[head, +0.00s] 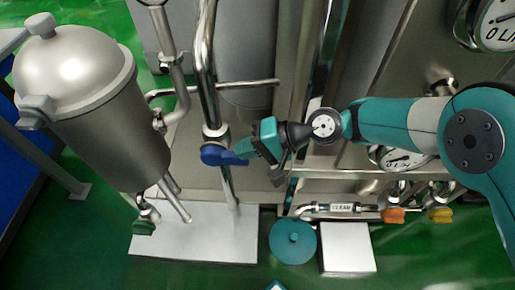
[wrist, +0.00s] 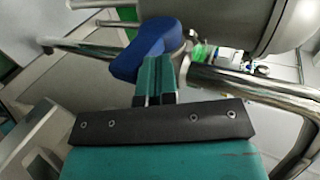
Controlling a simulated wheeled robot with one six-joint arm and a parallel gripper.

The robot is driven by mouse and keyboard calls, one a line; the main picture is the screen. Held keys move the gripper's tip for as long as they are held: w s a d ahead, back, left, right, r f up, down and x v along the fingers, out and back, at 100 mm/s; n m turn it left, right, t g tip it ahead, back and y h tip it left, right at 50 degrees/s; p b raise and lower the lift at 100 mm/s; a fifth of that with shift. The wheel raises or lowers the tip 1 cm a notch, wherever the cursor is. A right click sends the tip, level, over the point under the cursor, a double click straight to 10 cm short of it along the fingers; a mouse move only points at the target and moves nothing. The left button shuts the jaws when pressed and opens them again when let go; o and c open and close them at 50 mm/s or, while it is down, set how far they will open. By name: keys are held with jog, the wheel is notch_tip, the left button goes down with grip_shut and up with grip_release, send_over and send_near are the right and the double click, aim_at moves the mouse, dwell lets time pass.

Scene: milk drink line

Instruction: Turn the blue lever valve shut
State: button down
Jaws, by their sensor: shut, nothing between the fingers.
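The blue lever valve (head: 222,156) sits on a vertical steel pipe left of centre in the head view. Its handle points to the right, roughly across the pipe. My gripper (head: 246,147) is at the handle's right end, with its teal fingers shut. In the wrist view the blue lever (wrist: 148,50) lies just beyond the shut fingertips (wrist: 157,62), and the fingers overlap its near side. Nothing shows between the fingers. The fingers appear to be touching or very close to the lever; I cannot tell which.
A steel tank (head: 92,105) stands at the left on a white plate (head: 195,243). A horizontal pipe (head: 245,84) runs above the valve. Orange (head: 393,215) and yellow (head: 440,214) valve handles sit at the lower right. A teal round lid (head: 293,250) and white box (head: 347,262) are below.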

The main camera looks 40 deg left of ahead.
jog(key=shift+w+d+f, duration=0.15)
jog(key=shift+f, duration=0.1)
dwell(0.5)
jog(key=v, duration=0.7)
jog(key=shift+d, duration=0.15)
jog(key=shift+w+r, duration=0.1)
